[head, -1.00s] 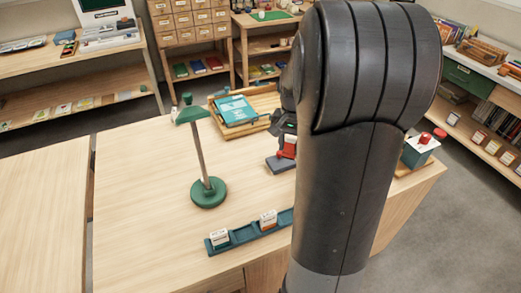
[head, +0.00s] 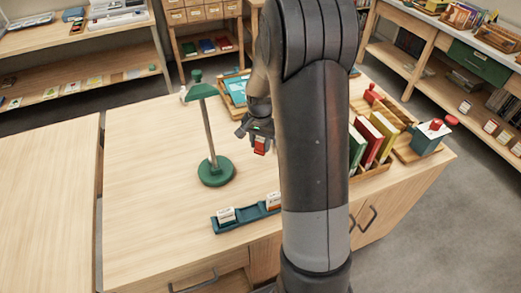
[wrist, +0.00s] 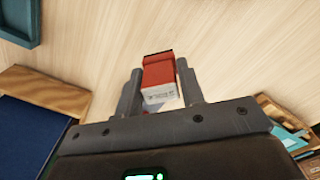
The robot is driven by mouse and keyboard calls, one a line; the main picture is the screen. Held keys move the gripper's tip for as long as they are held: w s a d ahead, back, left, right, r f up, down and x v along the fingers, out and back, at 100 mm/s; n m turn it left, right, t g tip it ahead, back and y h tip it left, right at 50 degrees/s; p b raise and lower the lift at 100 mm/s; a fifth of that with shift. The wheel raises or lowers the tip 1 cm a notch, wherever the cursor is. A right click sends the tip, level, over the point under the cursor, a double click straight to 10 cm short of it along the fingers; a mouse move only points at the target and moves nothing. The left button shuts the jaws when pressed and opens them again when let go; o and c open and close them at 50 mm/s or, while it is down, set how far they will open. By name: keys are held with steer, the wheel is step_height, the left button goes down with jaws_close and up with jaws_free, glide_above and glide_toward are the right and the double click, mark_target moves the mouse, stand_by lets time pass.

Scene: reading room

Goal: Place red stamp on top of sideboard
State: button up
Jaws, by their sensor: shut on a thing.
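My gripper (head: 258,128) is shut on the red stamp (head: 260,145). In the wrist view the stamp (wrist: 158,75) sits between the two fingers (wrist: 158,95), red with a pale printed face towards the camera. In the head view the stamp hangs over the light wooden top (head: 145,150) of a cabinet with drawer and door handles, right of the green lamp. It looks clear of the wood. This cabinet looks like the sideboard, but I cannot be sure. My arm hides part of its top.
A green lamp (head: 215,172) stands left of my gripper. A teal holder with cards (head: 240,216) lies along the front edge. Books (head: 372,140) and a teal box (head: 427,138) stand to the right. The top left of the lamp is bare.

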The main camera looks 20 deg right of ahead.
mark_target(260, 149)
steer(key=shift+f, duration=1.8)
steer(key=shift+f, duration=0.1)
steer(key=o, duration=1)
